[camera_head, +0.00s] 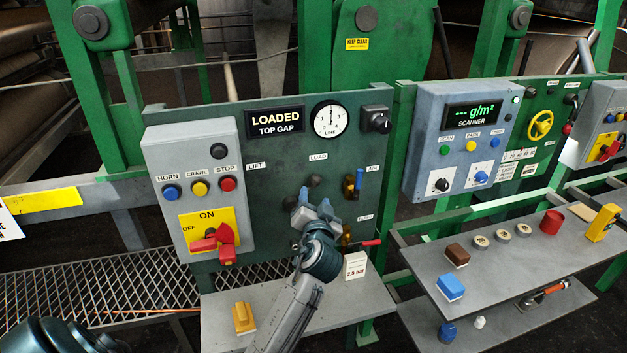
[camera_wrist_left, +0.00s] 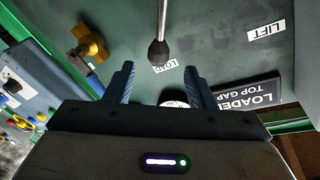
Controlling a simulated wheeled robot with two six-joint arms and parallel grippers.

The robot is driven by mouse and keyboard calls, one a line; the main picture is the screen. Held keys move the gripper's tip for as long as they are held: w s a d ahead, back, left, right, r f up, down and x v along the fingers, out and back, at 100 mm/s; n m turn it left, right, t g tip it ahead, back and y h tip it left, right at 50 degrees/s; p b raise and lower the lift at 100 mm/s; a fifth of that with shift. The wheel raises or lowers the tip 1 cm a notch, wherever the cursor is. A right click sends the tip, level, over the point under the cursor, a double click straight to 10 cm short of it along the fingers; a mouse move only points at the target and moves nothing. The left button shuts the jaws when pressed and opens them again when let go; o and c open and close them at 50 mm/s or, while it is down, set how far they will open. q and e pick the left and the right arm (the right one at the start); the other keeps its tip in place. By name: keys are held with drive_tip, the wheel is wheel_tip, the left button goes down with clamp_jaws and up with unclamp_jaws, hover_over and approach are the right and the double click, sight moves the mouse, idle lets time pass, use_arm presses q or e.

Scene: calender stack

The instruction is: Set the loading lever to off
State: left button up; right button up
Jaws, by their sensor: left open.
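The loading lever has a black knob (camera_head: 314,182) just under the small LOAD label on the dark green panel. In the left wrist view its black knob (camera_wrist_left: 158,50) and pale rod show close to that label, which appears upside down. My left gripper (camera_head: 314,201) is just below the knob in the head view and hides the rod. In the left wrist view the open, empty left gripper (camera_wrist_left: 158,72) has a finger to either side of the line to the knob, which lies beyond the tips. The black sign (camera_head: 275,121) reads LOADED, TOP GAP. My right gripper is not in view.
A blue-handled valve (camera_head: 356,184) and a red-handled one (camera_head: 370,243) sit right of the lever. A grey box (camera_head: 187,140) with buttons and a red rotary switch (camera_head: 215,240) stands left. A shelf below holds a yellow piece (camera_head: 243,318) and a white card (camera_head: 355,266).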

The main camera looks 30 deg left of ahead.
sight(314, 185)
use_arm(q)
drive_tip(key=p+x, duration=0.2)
drive_tip(key=x, duration=0.5)
drive_tip(key=shift+w+a+p, duration=0.2)
drive_tip(key=shift+p, duration=0.1)
drive_tip(key=shift+w+a, duration=0.25)
drive_tip(key=shift+w, duration=0.2)
drive_tip(key=shift+f, duration=0.1)
drive_tip(key=shift+c, duration=1.4)
clamp_jaws()
